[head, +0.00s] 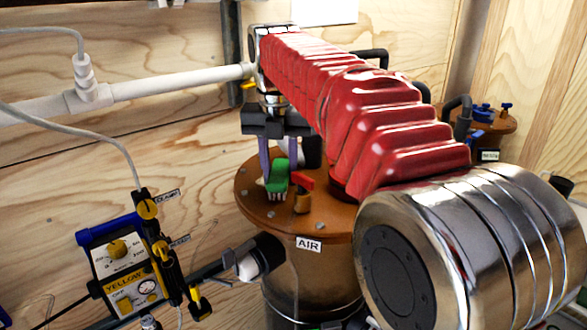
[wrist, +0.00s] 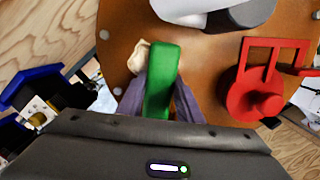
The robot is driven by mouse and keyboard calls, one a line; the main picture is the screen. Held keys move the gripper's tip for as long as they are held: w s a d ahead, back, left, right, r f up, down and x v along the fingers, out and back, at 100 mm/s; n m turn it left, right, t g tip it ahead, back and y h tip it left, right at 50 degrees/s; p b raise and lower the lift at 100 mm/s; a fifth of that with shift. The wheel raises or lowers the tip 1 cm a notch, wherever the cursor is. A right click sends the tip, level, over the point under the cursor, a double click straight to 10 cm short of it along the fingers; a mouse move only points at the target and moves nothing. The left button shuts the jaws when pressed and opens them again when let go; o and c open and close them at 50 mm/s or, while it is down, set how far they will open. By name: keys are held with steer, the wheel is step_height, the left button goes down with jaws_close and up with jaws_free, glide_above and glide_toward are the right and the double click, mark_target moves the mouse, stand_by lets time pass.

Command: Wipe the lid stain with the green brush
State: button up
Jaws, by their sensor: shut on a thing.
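The green brush (head: 279,176) is between the purple fingers of my gripper (head: 275,180), which is shut on it. Its pale bristles point down at the brown round lid (head: 252,205) of the tank labelled AIR. I cannot tell whether the bristles touch the lid. In the wrist view the green brush (wrist: 162,80) lies between the fingers of my gripper (wrist: 160,98), over the lid (wrist: 205,72). A cream patch (wrist: 139,56) shows beside the brush; I cannot tell if it is bristles or something else. I cannot make out a stain for sure.
A red valve handle (head: 302,181) stands on the lid just right of the brush; it also shows in the wrist view (wrist: 262,95). A black and yellow control box (head: 125,265) is at the lower left. A white pipe (head: 150,88) runs along the wooden wall behind.

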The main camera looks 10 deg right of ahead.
mark_target(262, 173)
stand_by(0.3)
steer(key=shift+w+a+f, duration=0.1)
steer(key=shift+w+a, duration=0.4)
steer(key=shift+w, duration=0.25)
steer(key=shift+w+a+f, duration=0.1)
steer(key=shift+w+a, duration=0.4)
steer(key=shift+w, duration=0.25)
steer(key=shift+w, duration=0.1)
steer(key=shift+w+a, duration=1)
steer(key=shift+w, duration=0.3)
steer(key=shift+w+d, duration=0.15)
steer(key=shift+d, duration=0.15)
